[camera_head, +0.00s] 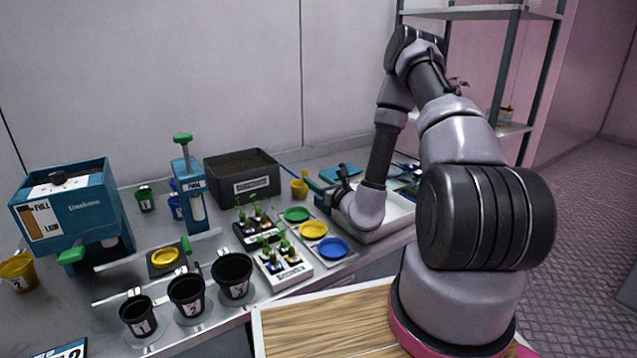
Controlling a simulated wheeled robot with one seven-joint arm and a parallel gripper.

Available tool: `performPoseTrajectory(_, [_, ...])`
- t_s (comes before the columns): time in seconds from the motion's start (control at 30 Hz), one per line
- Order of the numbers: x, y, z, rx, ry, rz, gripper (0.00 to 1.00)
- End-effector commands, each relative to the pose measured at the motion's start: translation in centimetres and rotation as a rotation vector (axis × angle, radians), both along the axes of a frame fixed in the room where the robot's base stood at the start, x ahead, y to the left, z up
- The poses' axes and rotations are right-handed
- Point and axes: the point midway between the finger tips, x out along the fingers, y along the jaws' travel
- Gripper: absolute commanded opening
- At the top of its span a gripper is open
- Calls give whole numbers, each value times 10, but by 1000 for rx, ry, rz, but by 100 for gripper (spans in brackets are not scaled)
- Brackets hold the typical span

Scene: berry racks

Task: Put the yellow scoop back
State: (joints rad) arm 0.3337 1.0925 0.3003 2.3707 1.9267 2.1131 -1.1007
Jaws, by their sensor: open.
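A small yellow cup-shaped thing (299,188), which looks like the yellow scoop, is at the back middle of the bench, in front of the right end of the dark soil box. A thin blue stick shows just above and left of it. My gripper (322,192) is right beside it, to its right, low over the bench. The jaws are open; the fingers are small and partly hidden by my wrist, and I cannot tell whether they touch the scoop. A yellow round disc (313,230) lies between a green disc (297,214) and a blue disc (333,248) on a grey strip.
The soil box (241,187) stands behind two plant trays (284,272). Several black pots (232,276) line the front edge. A blue dispenser (68,205) and a yellow cup (18,272) are at left. A white tray (385,222) lies under my arm.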

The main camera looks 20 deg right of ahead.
Motion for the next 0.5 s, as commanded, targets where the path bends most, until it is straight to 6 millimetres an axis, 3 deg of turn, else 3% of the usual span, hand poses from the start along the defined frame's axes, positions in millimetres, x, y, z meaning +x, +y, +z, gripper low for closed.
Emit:
performPoseTrajectory(0.27, [-8,2,10,-2,-17,27,54])
performPoseTrajectory(0.37, [-6,19,39,-8,-68,121,54])
performPoseTrajectory(0.5, [-21,65,113,-55,-188,389,54])
